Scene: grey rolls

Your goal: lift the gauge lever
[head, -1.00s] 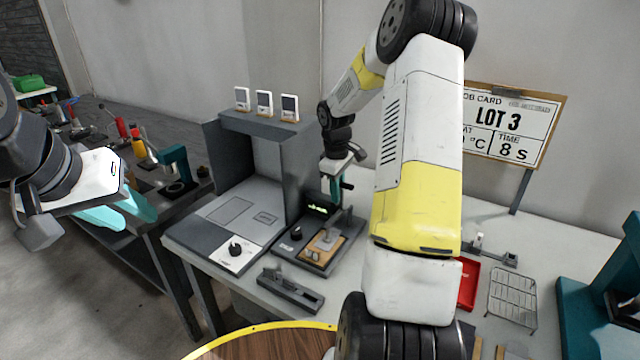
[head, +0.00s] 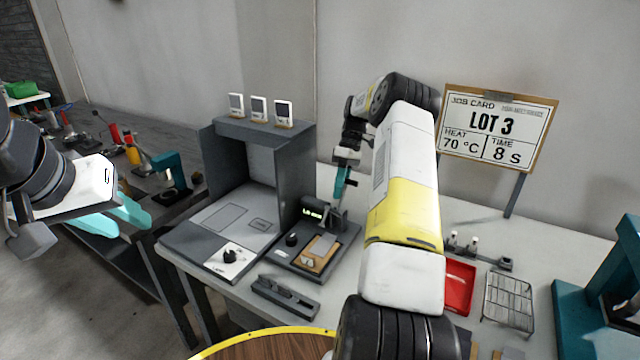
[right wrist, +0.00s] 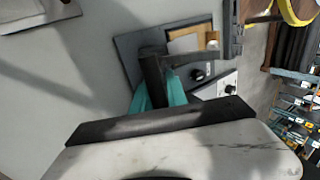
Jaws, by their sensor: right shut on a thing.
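The gauge (head: 345,240) stands on the white table beside the grey booth, with a lit display and a tan plate with a grey piece on its dark base. My right gripper (head: 342,182) is behind the gauge's column, its teal fingers shut. In the right wrist view the fingers (right wrist: 160,92) close around the dark gauge lever (right wrist: 152,78). In the head view a small dark end of the lever (head: 352,182) shows beside the fingers. My left gripper (head: 112,218) hangs at the far left, open and empty, away from the gauge.
The grey booth (head: 205,160) stands left of the gauge. A dark slotted fixture (head: 286,296) lies in front. A red tray (head: 459,288) and a wire rack (head: 508,300) are at right. A job card board (head: 498,130) stands behind. My right arm hides part of the table.

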